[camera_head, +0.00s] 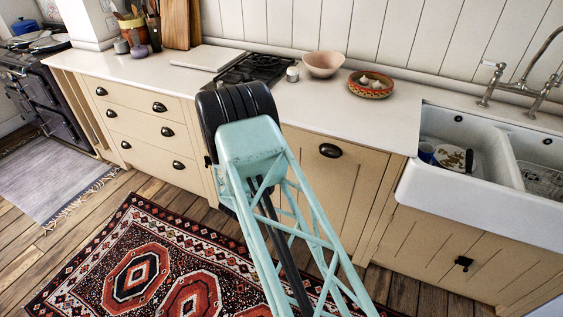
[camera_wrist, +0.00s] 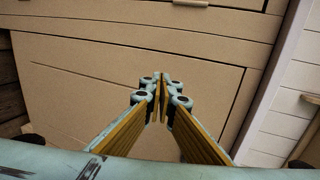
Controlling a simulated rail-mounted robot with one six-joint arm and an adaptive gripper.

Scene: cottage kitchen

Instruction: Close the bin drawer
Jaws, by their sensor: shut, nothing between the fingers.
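A tall beige front (camera_head: 322,178) with one black cup handle (camera_head: 330,150) stands left of the sink, partly behind my arm; it may be the bin drawer. I cannot tell from this angle whether it stands out from the cabinet. In the wrist view a beige wooden panel (camera_wrist: 75,85) with dark grooves fills most of the picture. My gripper (camera_wrist: 163,82) is shut and empty in front of it. I cannot tell whether its tips touch the panel. In the head view my gripper is hidden behind my arm.
A white double sink (camera_head: 480,205) is at the right. Several drawers (camera_head: 150,125) are at the left. The pale worktop (camera_head: 310,110) holds a hob (camera_head: 255,68), a pink bowl (camera_head: 323,64) and a patterned bowl (camera_head: 371,86). A red rug (camera_head: 150,270) covers part of the wooden floor.

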